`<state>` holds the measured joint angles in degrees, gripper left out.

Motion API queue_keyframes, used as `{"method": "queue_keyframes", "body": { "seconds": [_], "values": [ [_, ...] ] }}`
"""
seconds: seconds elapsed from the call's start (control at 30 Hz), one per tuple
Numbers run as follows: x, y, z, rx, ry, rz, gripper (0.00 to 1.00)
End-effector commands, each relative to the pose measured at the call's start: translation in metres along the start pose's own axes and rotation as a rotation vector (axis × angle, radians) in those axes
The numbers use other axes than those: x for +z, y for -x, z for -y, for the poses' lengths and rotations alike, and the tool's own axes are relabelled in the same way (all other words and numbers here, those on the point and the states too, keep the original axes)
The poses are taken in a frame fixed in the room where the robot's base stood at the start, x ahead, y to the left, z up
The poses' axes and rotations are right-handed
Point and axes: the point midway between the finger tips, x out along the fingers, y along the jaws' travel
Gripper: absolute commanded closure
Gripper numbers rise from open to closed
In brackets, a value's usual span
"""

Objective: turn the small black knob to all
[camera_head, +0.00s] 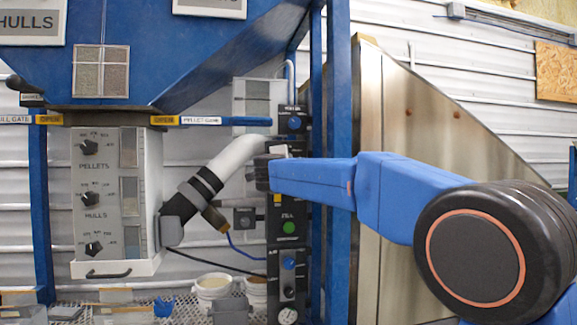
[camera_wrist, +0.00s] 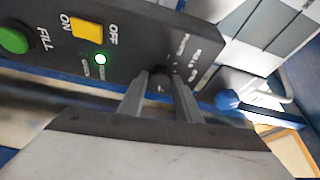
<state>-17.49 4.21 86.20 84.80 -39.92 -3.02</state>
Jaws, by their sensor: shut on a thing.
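The small black knob (camera_wrist: 160,84) sits on a black control panel in the wrist view, with small white labels around it that are too blurred to read surely. My gripper (camera_wrist: 161,78) has one finger on each side of the knob and is shut on it. I cannot tell which label the knob points to. In the head view my gripper (camera_head: 264,172) is at the upper part of the tall black panel (camera_head: 287,257), and the knob is hidden behind it.
The panel also carries a yellow ON/OFF switch (camera_wrist: 87,31), a lit white lamp (camera_wrist: 100,59) and a green FILL button (camera_wrist: 14,40). A blue post (camera_head: 339,100) stands close right of the panel. A grey-white pipe (camera_head: 236,157) runs just left of my gripper.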

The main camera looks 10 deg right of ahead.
Motion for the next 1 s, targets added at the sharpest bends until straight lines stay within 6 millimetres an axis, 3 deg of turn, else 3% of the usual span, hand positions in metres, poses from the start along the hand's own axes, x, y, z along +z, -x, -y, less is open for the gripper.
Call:
{"method": "queue_keyframes", "body": {
  "seconds": [0.07, 0.1, 0.17, 0.57, 1.0],
  "values": [
    [-0.001, 0.0, -0.002, 0.003, 0.0, -0.002, 0.92],
    [0.0, 0.0, -0.002, 0.003, 0.0, -0.002, 0.6],
    [0.0, 0.0, -0.002, 0.002, 0.0, -0.002, 0.51],
    [0.0, 0.007, 0.0, 0.0, 0.0, 0.0, 0.51],
    [0.001, 0.086, 0.0, 0.0, 0.0, 0.002, 0.51]
  ]
}}
